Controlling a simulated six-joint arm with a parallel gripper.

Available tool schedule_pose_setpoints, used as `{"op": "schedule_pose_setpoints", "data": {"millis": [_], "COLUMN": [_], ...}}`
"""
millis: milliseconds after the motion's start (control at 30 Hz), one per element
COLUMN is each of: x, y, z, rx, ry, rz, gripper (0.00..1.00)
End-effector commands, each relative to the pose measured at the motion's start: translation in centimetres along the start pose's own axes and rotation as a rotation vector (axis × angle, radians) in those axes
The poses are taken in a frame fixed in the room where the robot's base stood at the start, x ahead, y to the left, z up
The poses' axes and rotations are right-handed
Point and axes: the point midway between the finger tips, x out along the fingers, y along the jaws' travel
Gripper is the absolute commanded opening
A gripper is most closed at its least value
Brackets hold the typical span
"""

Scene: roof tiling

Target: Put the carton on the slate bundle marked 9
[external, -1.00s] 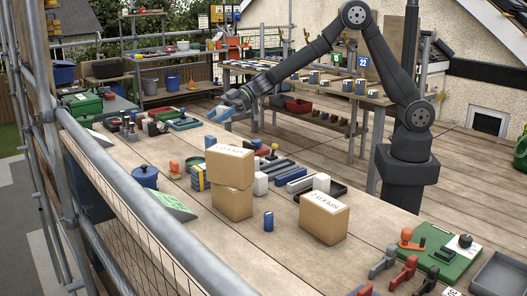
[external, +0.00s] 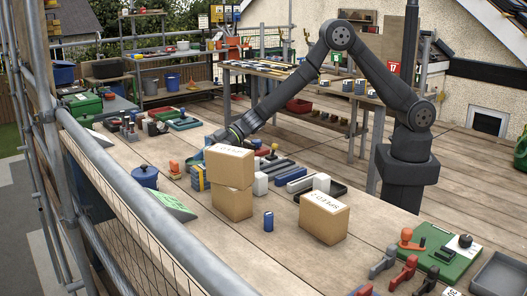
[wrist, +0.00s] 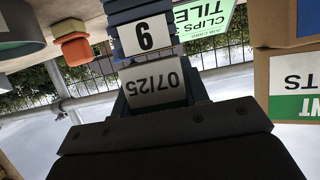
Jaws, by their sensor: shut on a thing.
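My gripper (wrist: 157,102) is shut on the carton (wrist: 156,84), whose white face reads 07/25 upside down in the wrist view. The slate bundle (wrist: 143,35), dark blue-grey with a white digit plate, lies just beyond the carton in that view. Its digit could be 9 or 6, as the view is turned over. In the external view the bundle (external: 197,179) has a yellow strap and stands left of two stacked brown boxes. There my gripper (external: 213,143) is low behind the upper box, and the carton is mostly hidden. I cannot tell whether carton and bundle touch.
The stacked brown boxes (external: 232,203) stand close on the right of the bundle. An orange-topped item (external: 174,167), a blue pot (external: 145,177) and a green job card (external: 173,206) are on its left. Another brown box (external: 324,218) stands nearer the front.

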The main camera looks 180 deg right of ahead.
Motion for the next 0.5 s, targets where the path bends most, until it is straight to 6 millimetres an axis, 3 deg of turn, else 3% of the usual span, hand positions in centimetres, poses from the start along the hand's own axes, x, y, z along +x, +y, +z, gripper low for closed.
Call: {"op": "schedule_pose_setpoints", "data": {"millis": [400,433,500], "x": [0.22,0.21,0.20], "y": [0.03,0.03,0.04], "z": [0.57,0.54,0.51], "rx": [-0.001,-0.002,-0.002], "ry": [0.000,0.001,0.001], "rz": [0.000,0.000,0.000], "gripper": [0.20,0.45,0.59]}}
